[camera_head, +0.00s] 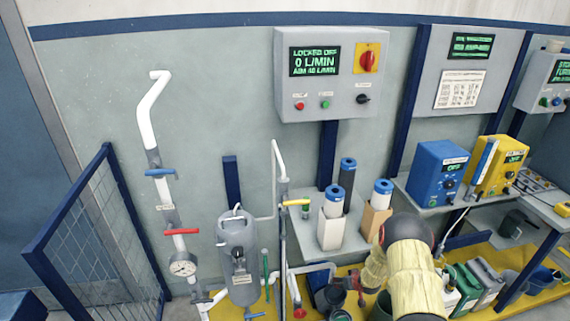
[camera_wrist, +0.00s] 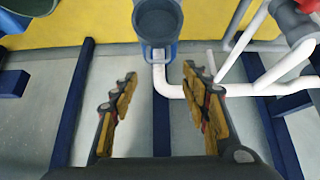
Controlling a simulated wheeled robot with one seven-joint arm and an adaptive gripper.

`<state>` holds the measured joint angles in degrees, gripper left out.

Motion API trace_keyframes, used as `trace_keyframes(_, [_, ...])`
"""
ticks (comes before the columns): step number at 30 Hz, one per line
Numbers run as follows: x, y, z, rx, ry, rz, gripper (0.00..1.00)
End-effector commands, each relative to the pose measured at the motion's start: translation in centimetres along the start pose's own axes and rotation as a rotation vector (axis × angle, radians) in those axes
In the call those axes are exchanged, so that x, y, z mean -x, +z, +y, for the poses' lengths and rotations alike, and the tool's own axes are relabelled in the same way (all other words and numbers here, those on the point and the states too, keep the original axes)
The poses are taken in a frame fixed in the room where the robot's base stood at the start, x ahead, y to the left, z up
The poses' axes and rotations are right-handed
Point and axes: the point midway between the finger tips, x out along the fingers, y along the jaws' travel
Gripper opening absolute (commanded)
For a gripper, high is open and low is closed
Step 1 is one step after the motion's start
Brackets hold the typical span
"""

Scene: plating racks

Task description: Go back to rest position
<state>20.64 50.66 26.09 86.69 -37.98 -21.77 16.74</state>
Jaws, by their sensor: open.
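My gripper (camera_wrist: 160,76) is open in the wrist view, with its two yellow-padded fingers apart and nothing between them. A dark grey round vessel (camera_wrist: 157,18) with a blue holder below it lies beyond the fingertips. A white pipe (camera_wrist: 170,85) bends past between the fingers in the picture; I cannot tell its distance.
A grey tank (camera_head: 238,262) and pipework with a gauge (camera_head: 183,266) stand left of my arm. A blue mesh barrier (camera_head: 100,235) is farther left. Behind are a control box (camera_head: 328,75), filter cartridges (camera_head: 332,215), and blue (camera_head: 437,172) and yellow (camera_head: 500,165) units. Containers (camera_head: 485,283) crowd the right.

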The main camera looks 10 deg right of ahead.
Motion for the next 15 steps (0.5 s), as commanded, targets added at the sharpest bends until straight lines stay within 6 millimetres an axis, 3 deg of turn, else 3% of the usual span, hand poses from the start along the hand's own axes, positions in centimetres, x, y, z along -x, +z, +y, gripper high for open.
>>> trace_keyframes(4, [0.1, 2.3, 0.7, 0.016, 0.027, -0.082, 0.46])
trace_keyframes(10, [1.8, 9.3, 0.9, -0.009, 0.064, -0.285, 0.46])
trace_keyframes(12, [3.5, 11.2, 0.9, -0.022, 0.08, -0.359, 0.46])
trace_keyframes(15, [7.1, 12.1, 1.1, -0.042, 0.107, -0.452, 0.46])
